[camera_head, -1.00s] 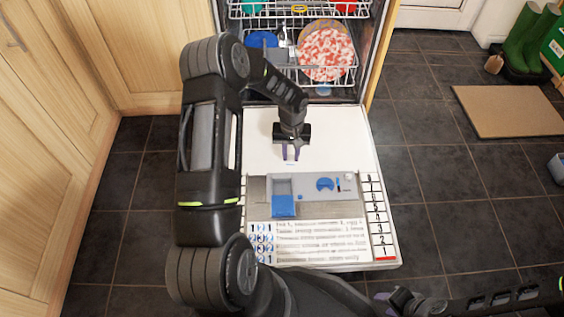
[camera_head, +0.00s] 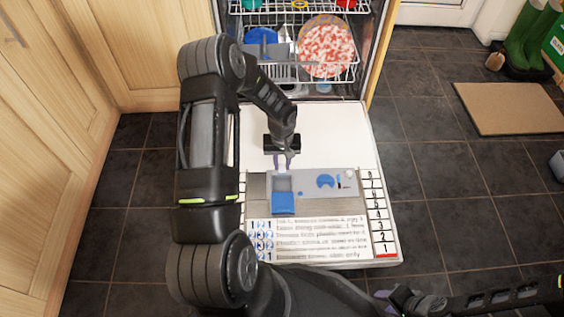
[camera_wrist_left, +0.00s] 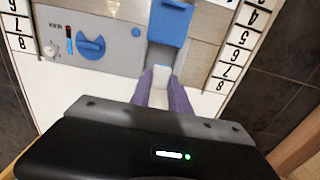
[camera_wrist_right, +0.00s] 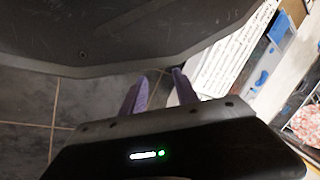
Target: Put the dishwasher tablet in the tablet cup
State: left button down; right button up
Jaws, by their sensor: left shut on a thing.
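The dishwasher tablet (camera_wrist_left: 161,76), white with a blue end, is held between the purple fingertips of my left gripper (camera_wrist_left: 164,82). In the head view my left gripper (camera_head: 283,166) hangs just behind the tablet cup (camera_head: 282,181). The cup is a grey recess in the dispenser on the lowered dishwasher door, with its blue lid (camera_head: 283,204) open. In the left wrist view the cup (camera_wrist_left: 160,54) lies just beyond the tablet; contact cannot be told. My right gripper (camera_wrist_right: 160,78) is open and empty, away from the door.
The dispenser panel also has a blue round knob (camera_head: 325,181). The open door (camera_head: 335,135) lies flat, with printed text and numbers. Behind it stands a dish rack (camera_head: 290,75) with a red-speckled plate (camera_head: 325,52).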

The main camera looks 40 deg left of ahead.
pick_arm(q)
jog(key=shift+f+b, duration=2.3)
jog(key=shift+f, duration=0.85)
jog(key=shift+f+b, duration=1.6)
jog(key=shift+f, duration=0.45)
jog(key=c, duration=1.1)
grip_release()
jog(key=shift+c, duration=0.2)
jog(key=c, duration=0.4)
jog(key=shift+o, duration=0.2)
jog(key=shift+r, duration=0.1)
notch_tip(320, 180, up, 9)
jog(key=p, duration=0.6)
